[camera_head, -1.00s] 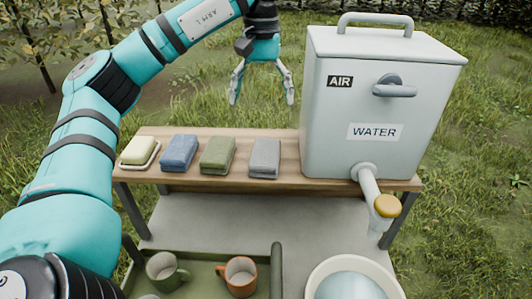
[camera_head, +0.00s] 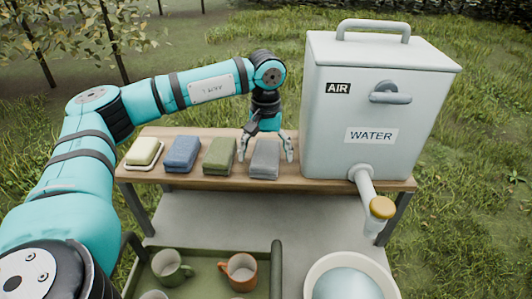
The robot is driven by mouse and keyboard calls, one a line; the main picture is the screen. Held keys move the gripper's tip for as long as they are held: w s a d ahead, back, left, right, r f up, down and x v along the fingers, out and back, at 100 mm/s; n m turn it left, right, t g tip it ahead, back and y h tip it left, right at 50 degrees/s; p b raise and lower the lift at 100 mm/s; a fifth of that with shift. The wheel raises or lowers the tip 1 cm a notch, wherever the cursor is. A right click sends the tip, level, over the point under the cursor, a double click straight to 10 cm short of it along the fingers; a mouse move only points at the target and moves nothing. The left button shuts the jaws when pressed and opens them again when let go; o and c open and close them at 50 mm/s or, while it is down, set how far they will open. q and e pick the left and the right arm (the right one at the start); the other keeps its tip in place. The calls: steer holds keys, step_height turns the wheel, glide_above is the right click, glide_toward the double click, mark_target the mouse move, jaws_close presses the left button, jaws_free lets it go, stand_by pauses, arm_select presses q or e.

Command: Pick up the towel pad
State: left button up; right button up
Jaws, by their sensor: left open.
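Three folded towel pads lie in a row on the wooden shelf (camera_head: 222,183): a blue one (camera_head: 182,153), a green one (camera_head: 219,155) and a grey one (camera_head: 264,161). My left gripper (camera_head: 266,157) points down at the grey pad, at the right end of the row. Its fingers are spread open, one at each side of the grey pad near its far end. I cannot tell whether they touch it. The left finger is in the narrow gap beside the green pad. My right gripper is not in view.
A pale yellow block (camera_head: 144,151) lies on a white dish at the shelf's left end. A large water tank (camera_head: 372,105) with a spout stands close at the right. Below are a green tray (camera_head: 212,268) with mugs and a white basin (camera_head: 313,275).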

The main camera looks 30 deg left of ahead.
mark_target(264, 155)
arm_select(q)
steer(key=shift+f, duration=0.2)
steer(key=c, duration=1.3)
steer(key=shift+o, duration=0.2)
steer(key=shift+r, duration=0.15)
steer(key=shift+r+b, duration=0.3)
steer(key=shift+b, duration=0.1)
steer(key=shift+s+d+r+b, duration=0.1)
steer(key=shift+s+r+b, duration=0.15)
steer(key=shift+r+b, duration=0.3)
steer(key=shift+s+r+b, duration=0.2)
steer(key=shift+r+b, duration=0.1)
steer(key=shift+r, duration=0.35)
steer(key=s+d+r+b, duration=0.1)
steer(key=s+d+b, duration=0.2)
steer(key=s, duration=1.2)
steer(key=shift+d+r+b, duration=0.15)
steer(key=shift+r+b, duration=0.2)
steer(key=shift+b, duration=0.65)
